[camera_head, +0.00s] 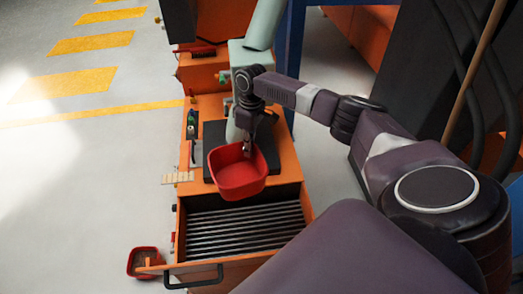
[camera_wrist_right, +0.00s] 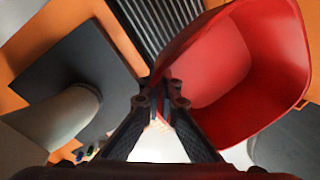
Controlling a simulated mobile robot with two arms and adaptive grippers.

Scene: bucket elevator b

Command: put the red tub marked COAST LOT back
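A red tub (camera_head: 236,178) hangs tilted from my right gripper (camera_head: 247,147), above the orange bench and the back of its open drawer. In the right wrist view the tub (camera_wrist_right: 265,60) fills the upper right, and its inside looks empty. The fingers of the right gripper (camera_wrist_right: 161,95) are close together at the tub's near rim and look shut on it. A second, smaller-looking red tub (camera_head: 134,266) stands on the floor at the lower left, with something brownish in it. No COAST LOT lettering is readable on either tub. My left gripper is not in view.
The orange drawer (camera_head: 205,268) is pulled out, showing dark parallel slats (camera_head: 245,228) and a black handle. A black mat (camera_head: 213,135) lies on the bench under a pale grey-green column (camera_head: 264,25). Small items line the bench's left edge. The floor at left is clear.

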